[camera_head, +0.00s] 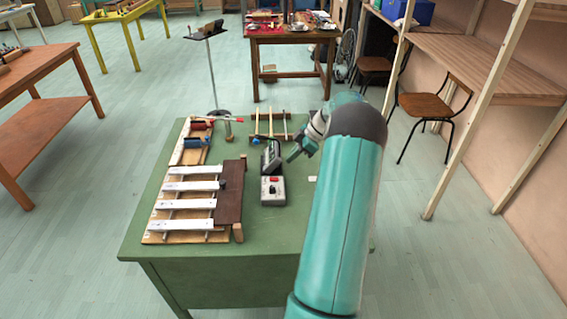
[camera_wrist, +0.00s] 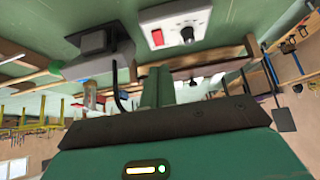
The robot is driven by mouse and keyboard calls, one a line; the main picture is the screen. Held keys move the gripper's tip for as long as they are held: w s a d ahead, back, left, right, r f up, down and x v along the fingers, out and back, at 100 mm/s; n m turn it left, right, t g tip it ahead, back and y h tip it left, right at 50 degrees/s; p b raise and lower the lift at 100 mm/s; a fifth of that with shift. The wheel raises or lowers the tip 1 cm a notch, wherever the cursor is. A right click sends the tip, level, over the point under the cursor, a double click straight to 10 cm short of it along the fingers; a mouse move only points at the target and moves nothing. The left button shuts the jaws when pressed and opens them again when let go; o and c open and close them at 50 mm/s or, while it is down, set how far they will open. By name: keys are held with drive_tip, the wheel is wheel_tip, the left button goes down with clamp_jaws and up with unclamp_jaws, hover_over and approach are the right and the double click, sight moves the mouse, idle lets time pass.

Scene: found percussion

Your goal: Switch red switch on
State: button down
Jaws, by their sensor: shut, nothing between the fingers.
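The red switch (camera_head: 273,180) sits on a small pale grey box (camera_head: 267,198) on the green table. In the wrist view, which is upside down, the red switch (camera_wrist: 157,37) and a black knob show on the face of the box (camera_wrist: 203,14). Whether the switch is on or off is too small to tell. My gripper (camera_head: 291,158) is above the table, behind and to the right of the box, apart from it. Its closed fingers (camera_wrist: 158,88) show in the wrist view with nothing between them.
A dark device (camera_head: 271,156) stands just behind the box. A xylophone-like set of white bars (camera_head: 188,197) with a brown board (camera_head: 230,191) lies to the left. A wooden frame (camera_head: 269,124) is farther back. The green table (camera_head: 270,240) is bare in front.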

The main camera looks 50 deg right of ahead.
drive_tip(key=shift+s+d+r, duration=1.1)
drive_tip(key=shift+s+r, duration=0.05)
drive_tip(key=shift+s, duration=0.15)
drive_tip(key=shift+s, duration=0.1)
